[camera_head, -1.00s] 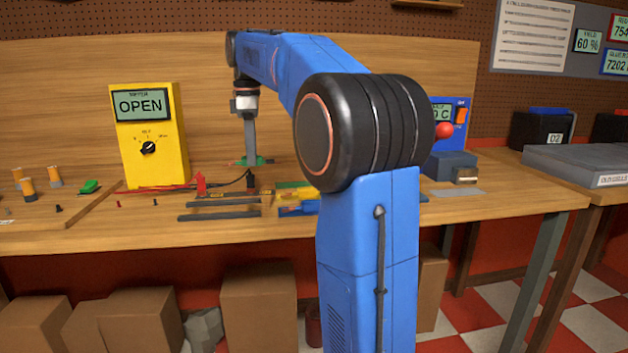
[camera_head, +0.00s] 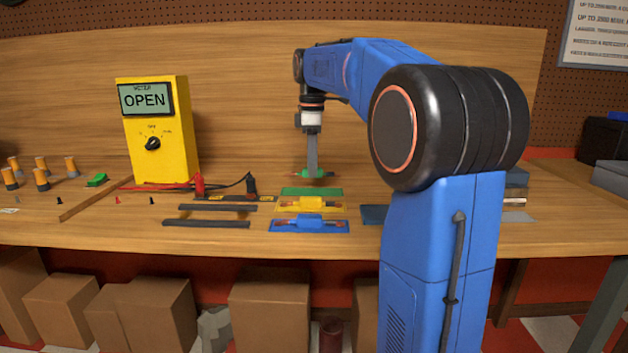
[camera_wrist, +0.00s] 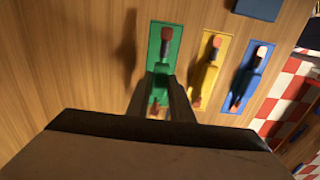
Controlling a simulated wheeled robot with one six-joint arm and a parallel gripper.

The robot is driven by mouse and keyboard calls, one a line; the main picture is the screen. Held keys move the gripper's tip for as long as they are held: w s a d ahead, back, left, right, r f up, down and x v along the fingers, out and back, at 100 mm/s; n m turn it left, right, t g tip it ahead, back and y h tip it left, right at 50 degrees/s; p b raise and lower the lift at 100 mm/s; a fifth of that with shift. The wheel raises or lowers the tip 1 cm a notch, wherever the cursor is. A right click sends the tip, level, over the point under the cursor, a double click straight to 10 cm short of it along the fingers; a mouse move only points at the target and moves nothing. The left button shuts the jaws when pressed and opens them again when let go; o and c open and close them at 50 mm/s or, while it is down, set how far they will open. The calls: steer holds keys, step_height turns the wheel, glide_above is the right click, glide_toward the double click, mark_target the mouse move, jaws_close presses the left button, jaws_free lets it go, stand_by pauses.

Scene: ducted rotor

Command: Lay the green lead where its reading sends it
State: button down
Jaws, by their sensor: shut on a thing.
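The green lead (camera_head: 322,174) hangs in my gripper (camera_head: 313,172), which is shut on it. In the head view it is a little above the green mat (camera_head: 311,191). In the wrist view the green lead (camera_wrist: 162,67) lies between my gripper's fingers (camera_wrist: 161,88), lengthwise over the green mat (camera_wrist: 153,36), with reddish ends. The yellow meter (camera_head: 160,125) at the back left reads OPEN. Its red probe (camera_head: 199,184) and black probe (camera_head: 251,186) rest on the bench.
A yellow lead (camera_head: 310,203) lies on a yellow mat and a blue lead (camera_head: 310,223) on a blue mat, in front of the green mat. Two dark bars (camera_head: 210,223) lie to the left. A dark blue pad (camera_head: 373,215) is at right, partly behind my arm.

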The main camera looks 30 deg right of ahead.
steer(key=shift+f, duration=2.1)
steer(key=shift+f, duration=0.1)
steer(key=c, duration=1.6)
jaws_free()
steer(key=shift+a, duration=0.1)
step_height(320, 180, up, 12)
steer(key=shift+r, duration=0.1)
